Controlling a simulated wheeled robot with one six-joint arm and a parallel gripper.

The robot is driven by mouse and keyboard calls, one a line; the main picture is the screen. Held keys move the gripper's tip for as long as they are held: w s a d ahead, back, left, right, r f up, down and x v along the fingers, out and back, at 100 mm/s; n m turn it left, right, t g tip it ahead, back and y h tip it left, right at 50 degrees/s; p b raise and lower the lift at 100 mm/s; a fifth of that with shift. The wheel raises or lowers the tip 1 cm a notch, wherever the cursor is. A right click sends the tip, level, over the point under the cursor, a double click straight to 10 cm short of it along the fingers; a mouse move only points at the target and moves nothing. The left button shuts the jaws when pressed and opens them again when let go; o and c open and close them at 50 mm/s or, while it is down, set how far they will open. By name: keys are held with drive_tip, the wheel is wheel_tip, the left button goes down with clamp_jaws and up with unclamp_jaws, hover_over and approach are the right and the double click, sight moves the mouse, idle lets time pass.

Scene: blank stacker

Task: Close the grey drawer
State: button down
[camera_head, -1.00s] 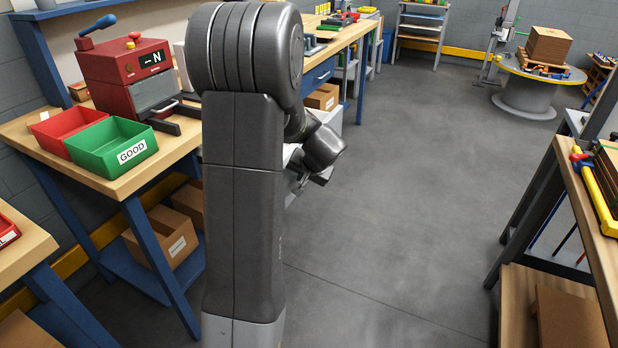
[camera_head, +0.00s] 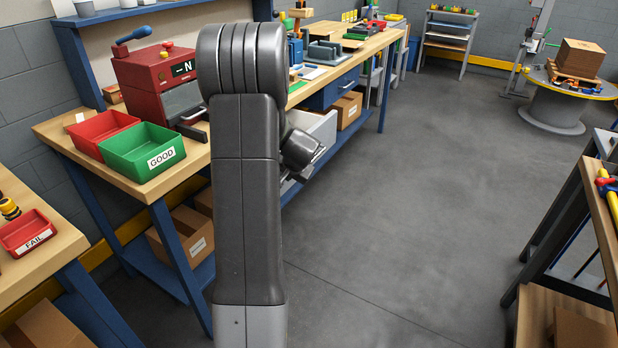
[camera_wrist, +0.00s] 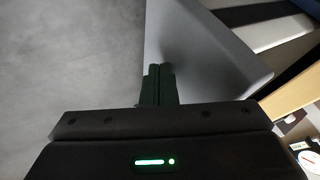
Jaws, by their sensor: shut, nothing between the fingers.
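The grey drawer (camera_head: 322,128) stands pulled out below the bench top in the head view, partly hidden behind my arm. In the wrist view its pale grey front panel (camera_wrist: 205,50) fills the upper middle. My gripper (camera_wrist: 159,70) is shut and empty, with its fingertips at the panel's lower left part. The tips overlap the panel in the picture; I cannot tell whether they touch it. In the head view my arm covers most of the gripper.
The wooden bench (camera_head: 366,50) has a blue drawer (camera_head: 330,92) beside the grey one. A red machine (camera_head: 160,85) and a green GOOD bin (camera_head: 142,152) stand on the left bench. Open grey floor (camera_head: 420,180) lies to the right.

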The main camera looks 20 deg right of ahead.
drive_tip(key=w+a+p, duration=0.2)
drive_tip(key=w, duration=0.1)
drive_tip(key=w+a+p, duration=0.2)
drive_tip(key=w+a, duration=0.1)
drive_tip(key=w+a+p, duration=0.2)
drive_tip(key=w+a, duration=0.1)
drive_tip(key=shift+w+a+r, duration=0.15)
drive_tip(key=shift+w, duration=0.25)
drive_tip(key=shift+w+a, duration=0.5)
drive_tip(key=shift+w, duration=0.1)
drive_tip(key=shift+f, duration=0.2)
